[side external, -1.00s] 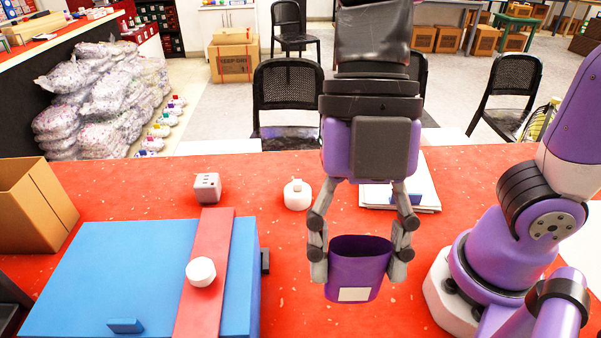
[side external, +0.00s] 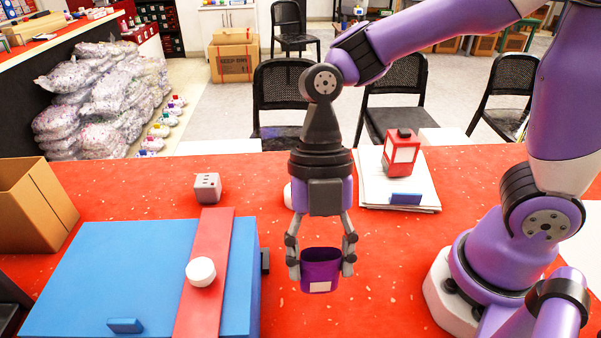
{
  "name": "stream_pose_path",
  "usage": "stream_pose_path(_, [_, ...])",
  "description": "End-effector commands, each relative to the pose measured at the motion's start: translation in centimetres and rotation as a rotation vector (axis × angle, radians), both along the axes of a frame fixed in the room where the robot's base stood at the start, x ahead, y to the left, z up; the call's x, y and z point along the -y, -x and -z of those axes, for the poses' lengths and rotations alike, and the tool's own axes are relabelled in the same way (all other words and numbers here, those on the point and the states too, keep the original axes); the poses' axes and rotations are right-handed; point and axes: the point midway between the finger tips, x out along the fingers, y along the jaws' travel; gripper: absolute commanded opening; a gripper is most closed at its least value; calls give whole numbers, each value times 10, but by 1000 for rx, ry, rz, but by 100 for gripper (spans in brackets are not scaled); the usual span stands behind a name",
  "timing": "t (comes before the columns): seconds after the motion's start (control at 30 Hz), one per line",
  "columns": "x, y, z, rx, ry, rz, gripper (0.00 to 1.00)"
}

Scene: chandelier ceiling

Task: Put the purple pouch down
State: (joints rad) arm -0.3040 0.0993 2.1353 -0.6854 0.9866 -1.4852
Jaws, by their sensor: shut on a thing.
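The purple pouch (side external: 320,267) is an open-topped purple container with a white label on its front. It hangs upright between the fingers of my gripper (side external: 320,262), which is shut on it from both sides. Both are in the middle of the side external view, right of the blue box. The pouch appears to be above the red table (side external: 390,290); its exact height over the surface cannot be told from this view.
A blue box (side external: 80,270) with a red strip and a white round knob stands at left. A grey cube (side external: 207,187) sits behind it. A white round item (side external: 288,196) is partly hidden behind my gripper. A red lantern-like object (side external: 401,153) stands on papers (side external: 425,190). An open cardboard box (side external: 35,205) is far left.

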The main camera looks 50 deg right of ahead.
Motion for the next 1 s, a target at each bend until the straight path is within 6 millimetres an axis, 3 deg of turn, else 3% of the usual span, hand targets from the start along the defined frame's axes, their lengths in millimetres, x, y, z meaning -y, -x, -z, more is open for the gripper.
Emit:
stream_pose_path(0.2, [12,-28,19,0,0,1,22])
stream_pose_path(0.5, [13,-29,56,-4,0,-1,22])
stream_pose_path(0.93, [13,-30,63,-1,-1,-2,22])
stream_pose_path(0.97, [13,-30,63,0,-1,-2,70])
stream_pose_path(1.0, [13,-30,63,1,-1,-2,89])
